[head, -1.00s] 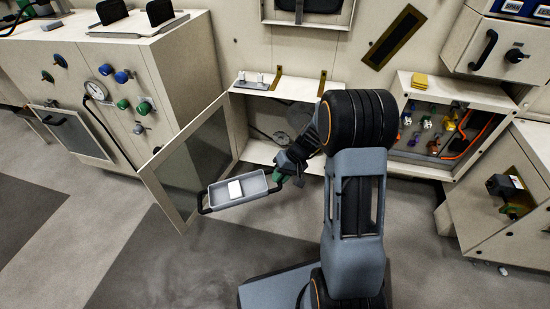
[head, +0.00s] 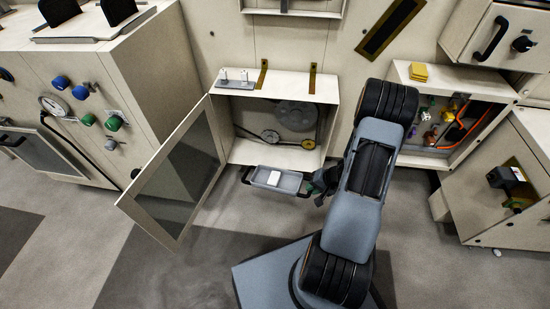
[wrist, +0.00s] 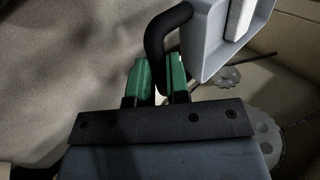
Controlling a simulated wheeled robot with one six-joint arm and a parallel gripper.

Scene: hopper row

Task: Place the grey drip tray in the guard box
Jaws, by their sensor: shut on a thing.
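The grey drip tray (head: 291,183) is held out level in front of the guard box (head: 258,153), just outside its opening. A white block (head: 273,178) lies in the tray. My gripper (head: 317,187) is at the tray's right end. In the wrist view the green fingertips of my gripper (wrist: 161,78) are shut on the black handle of the tray (wrist: 204,48). The guard box stands open, with a large grey disc (head: 297,114) and smaller wheels inside. Its hinged door (head: 180,185), with a dark window, is swung out to the left.
Small white items (head: 233,74) stand on top of the guard box. An open box with coloured parts and an orange hose (head: 452,125) is to the right. A cabinet with knobs and a gauge (head: 55,104) is at left. The floor before the guard box is clear.

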